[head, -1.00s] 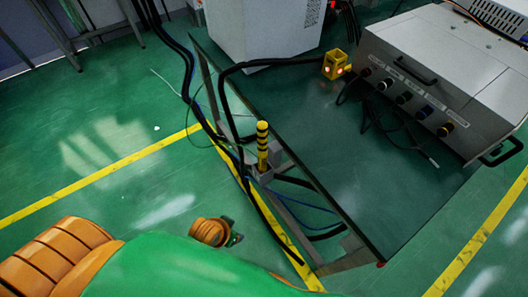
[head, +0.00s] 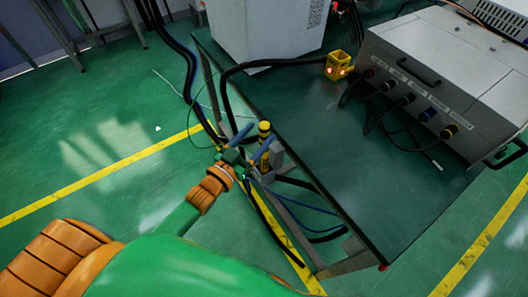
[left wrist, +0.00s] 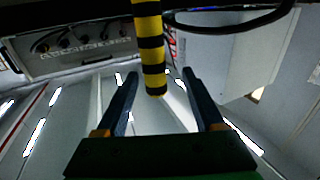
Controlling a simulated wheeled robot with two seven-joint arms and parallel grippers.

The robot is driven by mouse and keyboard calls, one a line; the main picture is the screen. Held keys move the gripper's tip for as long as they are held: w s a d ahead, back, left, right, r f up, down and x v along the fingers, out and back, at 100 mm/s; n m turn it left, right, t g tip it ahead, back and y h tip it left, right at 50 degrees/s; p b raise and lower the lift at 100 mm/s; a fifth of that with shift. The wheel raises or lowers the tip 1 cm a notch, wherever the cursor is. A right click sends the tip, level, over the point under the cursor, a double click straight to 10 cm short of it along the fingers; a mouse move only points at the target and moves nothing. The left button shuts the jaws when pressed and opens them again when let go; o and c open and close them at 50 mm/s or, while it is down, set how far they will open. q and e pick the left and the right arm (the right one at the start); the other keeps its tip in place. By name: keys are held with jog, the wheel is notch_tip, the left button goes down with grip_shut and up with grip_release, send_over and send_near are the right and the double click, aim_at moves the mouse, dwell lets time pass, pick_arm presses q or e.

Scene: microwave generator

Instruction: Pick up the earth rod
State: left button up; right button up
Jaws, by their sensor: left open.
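The earth rod (head: 264,130) is a yellow and black banded rod. In the head view it stands upright in a grey holder (head: 272,155) at the table's left edge. My left gripper (head: 250,140) is open, with its two blue-grey fingers reaching up at the rod. In the left wrist view the banded rod (left wrist: 151,50) comes down from the top, and its end shows between the tips of the open fingers (left wrist: 157,85). I cannot tell if a finger touches it. My right gripper is not in view.
Black cables (head: 225,85) run close to the holder. The floor at left is mostly clear.

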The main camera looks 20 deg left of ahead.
pick_arm(q)
jog(key=x, duration=0.6)
jog(key=shift+s+d+f, duration=0.15)
jog(key=shift+d+f, duration=0.05)
jog(key=shift+f, duration=0.2)
jog(key=shift+s, duration=0.1)
grip_shut()
dwell(0.7)
